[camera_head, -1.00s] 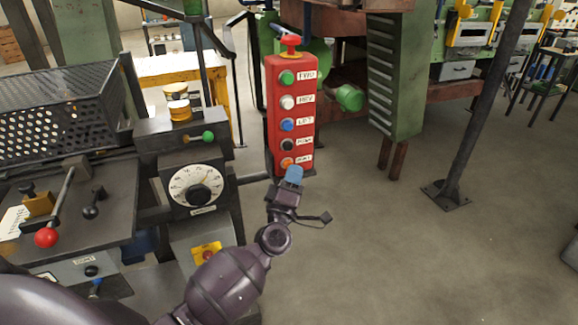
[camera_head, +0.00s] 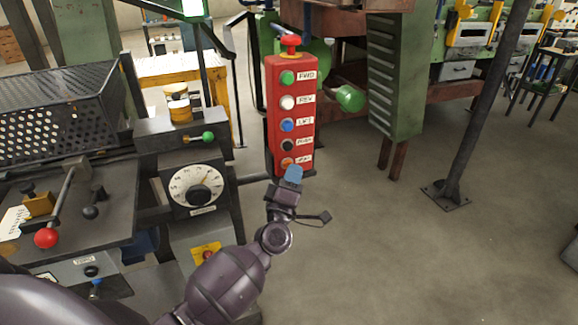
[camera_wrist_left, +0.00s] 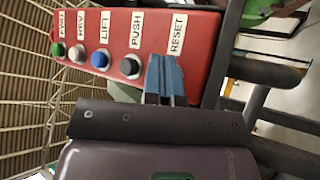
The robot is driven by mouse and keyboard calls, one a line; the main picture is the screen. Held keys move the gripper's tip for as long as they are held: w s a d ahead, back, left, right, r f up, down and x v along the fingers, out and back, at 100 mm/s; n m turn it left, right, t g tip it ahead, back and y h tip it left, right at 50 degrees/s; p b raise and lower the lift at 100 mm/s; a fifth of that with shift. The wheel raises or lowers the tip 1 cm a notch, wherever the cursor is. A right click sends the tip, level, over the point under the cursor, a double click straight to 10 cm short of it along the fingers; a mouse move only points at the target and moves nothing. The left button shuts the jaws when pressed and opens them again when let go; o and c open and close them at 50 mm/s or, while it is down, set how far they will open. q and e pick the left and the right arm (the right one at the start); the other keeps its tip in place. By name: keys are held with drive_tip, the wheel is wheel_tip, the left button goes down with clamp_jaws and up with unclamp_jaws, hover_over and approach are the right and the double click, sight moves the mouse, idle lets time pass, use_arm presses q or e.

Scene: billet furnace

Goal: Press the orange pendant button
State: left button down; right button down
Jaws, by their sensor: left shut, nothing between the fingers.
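The red pendant (camera_head: 277,108) hangs upright in the head view, with a column of labelled buttons and a red knob on top. The orange button (camera_head: 286,162) is the lowest, partly visible just above my left fingertips. My left gripper (camera_head: 293,174) is shut and empty, its blue fingertips at the pendant's lower end. In the left wrist view the blue fingers (camera_wrist_left: 165,75) cover the spot beside the RESET label (camera_wrist_left: 178,33), so the orange button is hidden there. Whether the tips touch it I cannot tell. The black button (camera_wrist_left: 130,67) is next to the fingers. My right gripper is not in view.
A machine with a dial (camera_head: 197,187) and a red-knobbed lever (camera_head: 46,238) stands left of my arm. A dark post (camera_head: 480,105) stands at right; the floor between is clear.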

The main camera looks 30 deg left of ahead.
use_arm(q)
drive_tip(key=shift+s+d, duration=0.5)
drive_tip(key=shift+d, duration=0.1)
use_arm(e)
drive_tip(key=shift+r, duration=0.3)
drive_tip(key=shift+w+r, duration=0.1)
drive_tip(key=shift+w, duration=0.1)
use_arm(q)
drive_tip(key=s+d+p, duration=0.1)
drive_tip(key=d, duration=0.1)
drive_tip(key=s+d, duration=0.2)
drive_tip(key=shift+p, duration=0.4)
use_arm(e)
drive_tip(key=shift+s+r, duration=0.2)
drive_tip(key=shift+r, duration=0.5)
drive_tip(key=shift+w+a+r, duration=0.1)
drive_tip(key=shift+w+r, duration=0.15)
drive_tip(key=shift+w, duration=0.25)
